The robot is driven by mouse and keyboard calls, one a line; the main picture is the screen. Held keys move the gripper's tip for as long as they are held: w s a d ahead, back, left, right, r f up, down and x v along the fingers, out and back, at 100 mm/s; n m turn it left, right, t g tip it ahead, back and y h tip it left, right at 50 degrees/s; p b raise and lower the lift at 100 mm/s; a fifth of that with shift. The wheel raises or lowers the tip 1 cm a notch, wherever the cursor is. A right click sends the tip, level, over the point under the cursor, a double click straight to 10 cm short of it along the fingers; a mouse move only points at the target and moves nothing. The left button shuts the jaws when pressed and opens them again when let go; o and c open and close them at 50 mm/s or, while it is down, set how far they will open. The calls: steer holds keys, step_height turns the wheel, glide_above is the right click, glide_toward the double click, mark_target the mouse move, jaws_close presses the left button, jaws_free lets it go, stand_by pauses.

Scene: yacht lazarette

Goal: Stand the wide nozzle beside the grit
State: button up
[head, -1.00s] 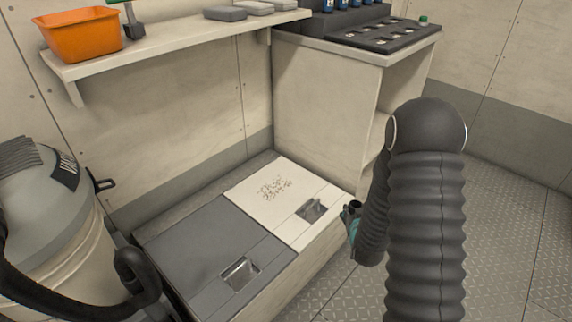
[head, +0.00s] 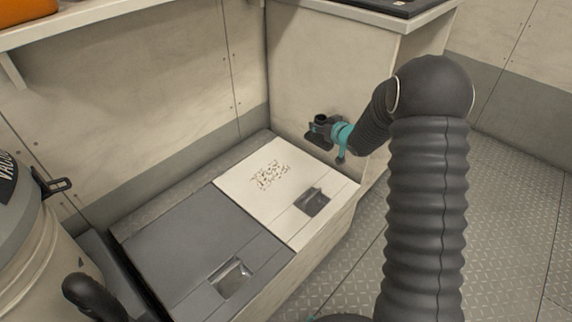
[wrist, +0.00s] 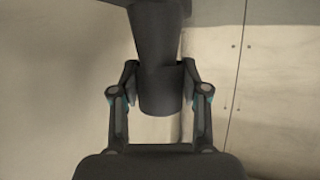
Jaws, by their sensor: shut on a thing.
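The wide nozzle is a dark piece with a round tube (wrist: 158,85) and a wider bar at the top edge of the wrist view. My gripper (wrist: 158,78) is shut on its tube, one finger on each side. In the head view the nozzle (head: 317,138) shows small and dark at the tip of my gripper (head: 328,130), above the back right corner of the white hatch lid, apparently clear of it. The grit (head: 268,176) is a loose patch of dark grains on the white lid (head: 233,188), left of and below the gripper in the picture.
A grey hatch lid (head: 190,240) with a recessed latch adjoins the white lid, which has its own latch (head: 313,201). A vacuum drum (head: 25,260) stands at left. A cabinet (head: 330,60) rises behind. A shelf edge (head: 120,15) crosses the top left.

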steer(key=shift+w+a, duration=0.2)
steer(key=shift+w+a+f+b, duration=0.15)
steer(key=shift+a+f+b, duration=0.05)
steer(key=shift+a+f, duration=1.6)
steer(key=shift+w+a+f+b, duration=0.15)
steer(key=shift+w+a+f, duration=0.05)
steer(key=shift+a+f, duration=1.65)
steer(key=shift+w+a+f+b, duration=0.15)
steer(key=shift+a+f+b, duration=0.05)
steer(key=shift+a+f, duration=1.6)
steer(key=shift+a+r, duration=0.1)
steer(key=shift+a, duration=0.05)
steer(key=o, duration=1.2)
steer(key=shift+c, duration=0.2)
